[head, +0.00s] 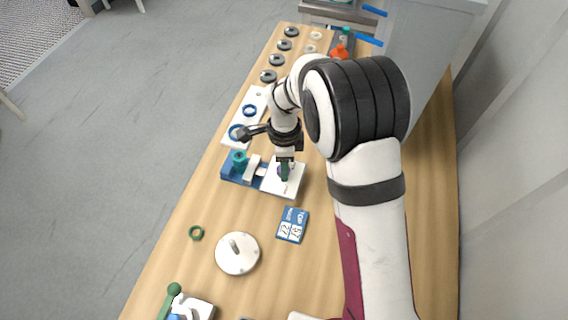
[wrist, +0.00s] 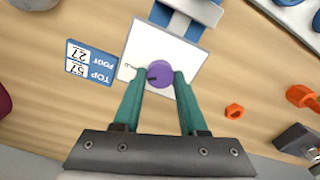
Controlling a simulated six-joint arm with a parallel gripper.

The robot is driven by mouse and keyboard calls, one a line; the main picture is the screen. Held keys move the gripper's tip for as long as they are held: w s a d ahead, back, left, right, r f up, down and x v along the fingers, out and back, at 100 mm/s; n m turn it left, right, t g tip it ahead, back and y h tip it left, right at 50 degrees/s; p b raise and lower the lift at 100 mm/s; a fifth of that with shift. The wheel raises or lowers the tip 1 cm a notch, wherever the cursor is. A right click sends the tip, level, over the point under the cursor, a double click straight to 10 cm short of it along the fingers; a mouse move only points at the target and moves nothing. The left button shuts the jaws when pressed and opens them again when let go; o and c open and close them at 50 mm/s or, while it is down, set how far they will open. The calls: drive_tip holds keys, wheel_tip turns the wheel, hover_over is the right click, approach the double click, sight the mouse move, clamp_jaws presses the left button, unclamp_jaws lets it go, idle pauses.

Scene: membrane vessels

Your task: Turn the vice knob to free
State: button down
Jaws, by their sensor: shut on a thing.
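The purple knob (wrist: 160,74) stands on a white plate (wrist: 150,45) in the wrist view. In the head view my gripper (head: 285,172) is over the white plate (head: 292,187) at the right end of the blue vice base (head: 232,173). A teal round part (head: 240,158) stands at the base's left end. The knob is mostly hidden there by my fingers.
A blue card with numbers (head: 292,225) lies in front of the vice. A white round lid (head: 237,253) and a green ring (head: 196,233) lie nearer. An orange nut (wrist: 234,111) lies right of my fingers. Several dark rings (head: 277,60) line the far left edge.

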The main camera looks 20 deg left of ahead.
drive_tip(key=n, duration=0.5)
drive_tip(key=shift+n, duration=0.4)
drive_tip(key=n, duration=0.6)
drive_tip(key=shift+a, duration=0.1)
drive_tip(key=n, duration=0.6)
drive_tip(key=shift+n, duration=0.3)
drive_tip(key=n, duration=0.5)
drive_tip(key=shift+n, duration=0.4)
drive_tip(key=shift+c, duration=2.2)
unclamp_jaws()
